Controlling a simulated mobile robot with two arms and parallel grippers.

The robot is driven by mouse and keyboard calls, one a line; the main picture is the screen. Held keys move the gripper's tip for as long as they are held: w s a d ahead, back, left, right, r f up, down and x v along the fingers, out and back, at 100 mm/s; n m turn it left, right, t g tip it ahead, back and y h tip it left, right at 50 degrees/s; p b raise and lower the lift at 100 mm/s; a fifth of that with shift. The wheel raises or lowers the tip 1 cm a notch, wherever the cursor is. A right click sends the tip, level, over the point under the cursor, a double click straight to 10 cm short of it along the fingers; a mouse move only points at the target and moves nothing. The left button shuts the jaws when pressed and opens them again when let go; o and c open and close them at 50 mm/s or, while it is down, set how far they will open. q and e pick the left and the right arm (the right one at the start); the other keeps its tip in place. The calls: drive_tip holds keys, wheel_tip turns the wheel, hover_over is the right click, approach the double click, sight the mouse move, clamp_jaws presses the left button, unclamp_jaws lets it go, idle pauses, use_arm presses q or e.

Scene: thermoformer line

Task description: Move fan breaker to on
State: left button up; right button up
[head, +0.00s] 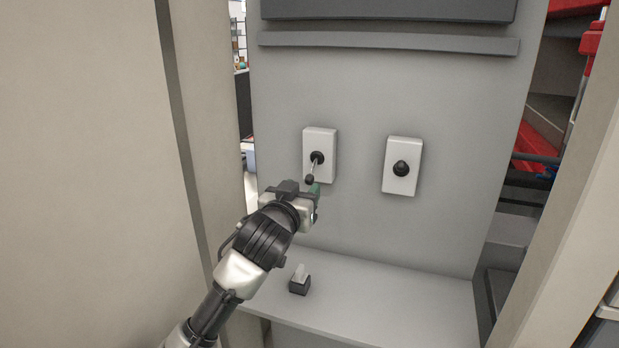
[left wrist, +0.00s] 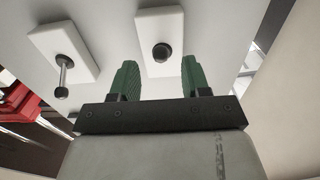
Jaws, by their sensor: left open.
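Two white switch plates with black lever knobs are on the grey panel; no label shows which is the fan breaker. The left plate (head: 328,142) has a thin lever slanting down to a black knob (head: 309,180). The right plate (head: 397,186) has its knob (head: 401,168) seen nearly end-on. My left gripper (head: 311,189) is open and empty, with green fingers, just below the left plate by its lever knob. In the left wrist view, the open fingers (left wrist: 158,78) lie on either side of a knob (left wrist: 161,52); contact cannot be told. My right gripper is not seen.
A grey ledge (head: 370,300) juts out below the panel, with a small black block with a light tab (head: 299,284) on it. A dark bar (head: 390,43) crosses the panel above the plates. Cream walls (head: 100,150) stand close on both sides.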

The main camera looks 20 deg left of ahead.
sight(307, 184)
use_arm(q)
drive_tip(key=w+p, duration=0.1)
drive_tip(key=w, duration=0.4)
drive_tip(key=shift+w+d, duration=0.1)
clamp_jaws()
